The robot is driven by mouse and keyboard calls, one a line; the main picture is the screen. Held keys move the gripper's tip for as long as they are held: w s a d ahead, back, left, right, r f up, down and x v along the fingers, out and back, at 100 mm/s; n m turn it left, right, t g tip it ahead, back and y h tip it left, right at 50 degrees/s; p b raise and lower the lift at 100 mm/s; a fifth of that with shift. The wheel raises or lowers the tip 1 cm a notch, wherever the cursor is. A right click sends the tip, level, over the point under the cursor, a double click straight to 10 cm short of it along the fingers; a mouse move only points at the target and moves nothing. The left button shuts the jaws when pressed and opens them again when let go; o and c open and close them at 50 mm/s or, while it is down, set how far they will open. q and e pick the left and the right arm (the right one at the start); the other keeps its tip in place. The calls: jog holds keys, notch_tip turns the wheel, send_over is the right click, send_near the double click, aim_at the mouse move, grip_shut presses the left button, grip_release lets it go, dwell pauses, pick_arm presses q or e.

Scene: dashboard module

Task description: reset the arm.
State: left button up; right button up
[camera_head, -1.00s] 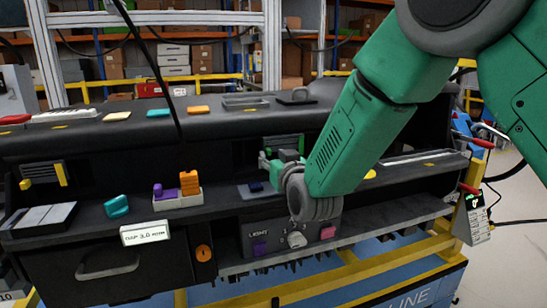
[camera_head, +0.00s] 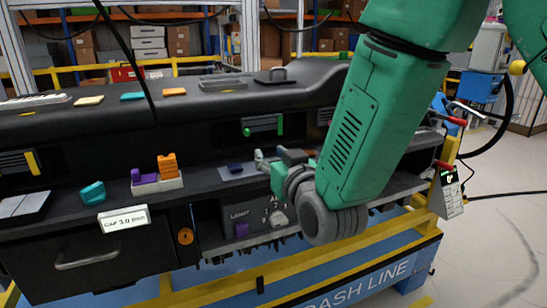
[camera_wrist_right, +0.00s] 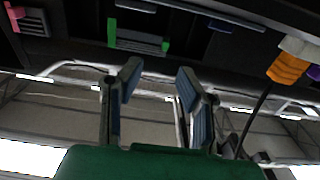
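My green right arm comes in from the upper right in the head view. Its gripper (camera_head: 262,160) is in front of the dashboard module (camera_head: 110,142), below the vent with green tabs (camera_head: 263,127). In the right wrist view the two fingers of the right gripper (camera_wrist_right: 158,82) stand apart with nothing between them. The same green-tabbed vent (camera_wrist_right: 138,42) shows beyond the fingertips there. The gripper appears apart from the dashboard. My left gripper is in neither view.
Orange and purple pieces (camera_head: 167,167) stand in a white tray on the ledge. A teal piece (camera_head: 92,193) is left of them. A control panel with knobs (camera_head: 240,215) lies partly behind my right wrist. A yellow and blue frame carries the dashboard. Open floor (camera_head: 500,240) lies right.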

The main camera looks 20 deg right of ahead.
jog(key=s+d+f+g, duration=0.1)
jog(key=s+f+g, duration=0.4)
jog(key=f, duration=0.8)
jog(key=s+d+f+g, duration=0.2)
jog(key=s+f+g, duration=0.35)
jog(key=f, duration=0.85)
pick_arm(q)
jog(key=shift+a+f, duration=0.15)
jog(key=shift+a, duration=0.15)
pick_arm(e)
jog(key=s+d+f+g, duration=0.1)
jog(key=s+f, duration=0.3)
jog(key=s, duration=0.4)
jog(key=s+d+f+g, duration=0.1)
jog(key=s+f+g, duration=0.2)
jog(key=s, duration=0.6)
jog(key=s+d+f+g, duration=0.2)
jog(key=s+f+g, duration=0.1)
jog(key=s+f, duration=0.4)
jog(key=shift+s+h, duration=0.3)
jog(key=shift+s, duration=0.4)
jog(key=shift+a, duration=0.1)
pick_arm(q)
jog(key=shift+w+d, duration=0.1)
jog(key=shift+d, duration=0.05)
pick_arm(e)
jog(key=shift+w+f, duration=0.1)
jog(key=shift+w, duration=0.05)
